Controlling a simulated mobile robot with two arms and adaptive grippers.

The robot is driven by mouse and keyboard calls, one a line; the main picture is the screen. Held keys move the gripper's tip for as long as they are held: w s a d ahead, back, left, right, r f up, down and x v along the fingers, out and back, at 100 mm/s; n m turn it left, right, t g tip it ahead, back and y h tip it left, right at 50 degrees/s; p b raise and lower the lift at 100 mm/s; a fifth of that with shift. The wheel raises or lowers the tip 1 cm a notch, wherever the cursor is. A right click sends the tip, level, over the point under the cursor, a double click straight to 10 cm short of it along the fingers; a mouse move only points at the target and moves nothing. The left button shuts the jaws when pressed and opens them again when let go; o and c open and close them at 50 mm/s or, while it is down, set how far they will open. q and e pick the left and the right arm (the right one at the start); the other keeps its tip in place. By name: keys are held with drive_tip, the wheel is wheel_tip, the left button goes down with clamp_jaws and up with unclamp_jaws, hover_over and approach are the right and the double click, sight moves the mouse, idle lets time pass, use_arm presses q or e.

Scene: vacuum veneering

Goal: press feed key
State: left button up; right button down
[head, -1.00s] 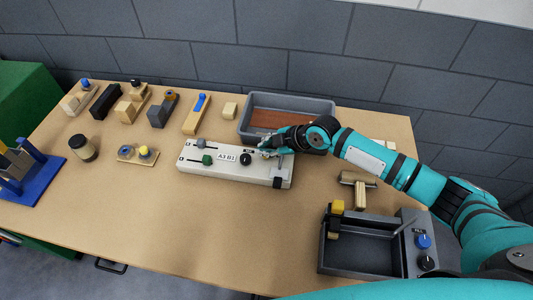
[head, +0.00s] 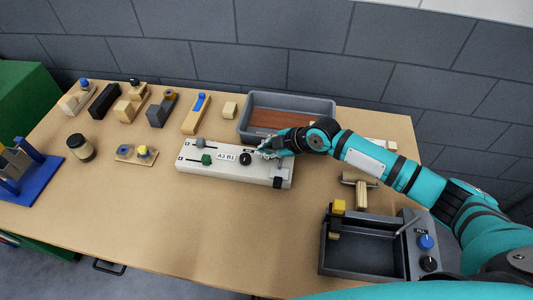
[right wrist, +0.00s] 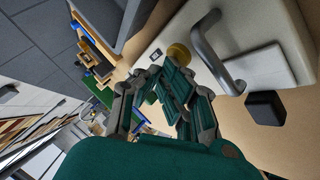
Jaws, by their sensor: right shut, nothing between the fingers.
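The pale control box (head: 222,176) lies mid-table, with a label, a black knob (head: 245,159), a green knob (head: 206,160) and a black part at its right end. My right gripper (head: 262,152) is shut and empty over the box's back right part, just right of the black knob. In the right wrist view the gripper (right wrist: 165,82) points toward a round brass-yellow button (right wrist: 178,53) beside a small label. A bent metal handle (right wrist: 213,58) stands close to that button. I cannot tell whether the fingertips touch the button. My left gripper is not in view.
A grey tray (head: 331,108) with a brown sheet is behind the box. A dark open-topped unit (head: 323,262) with a blue knob stands at front right. A wooden roller or mallet (head: 361,192) lies near it. Several blocks line the back left. The front middle is clear.

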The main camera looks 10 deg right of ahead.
drive_tip(key=shift+f+b, duration=0.4)
drive_tip(key=shift+f, duration=0.1)
drive_tip(key=shift+r, duration=0.1)
idle(0.5)
drive_tip(key=shift+r+p, duration=0.8)
drive_tip(key=shift+r, duration=0.2)
drive_tip(key=shift+r+p, duration=1.95)
drive_tip(key=shift+r, duration=0.65)
drive_tip(key=shift+f, duration=0.1)
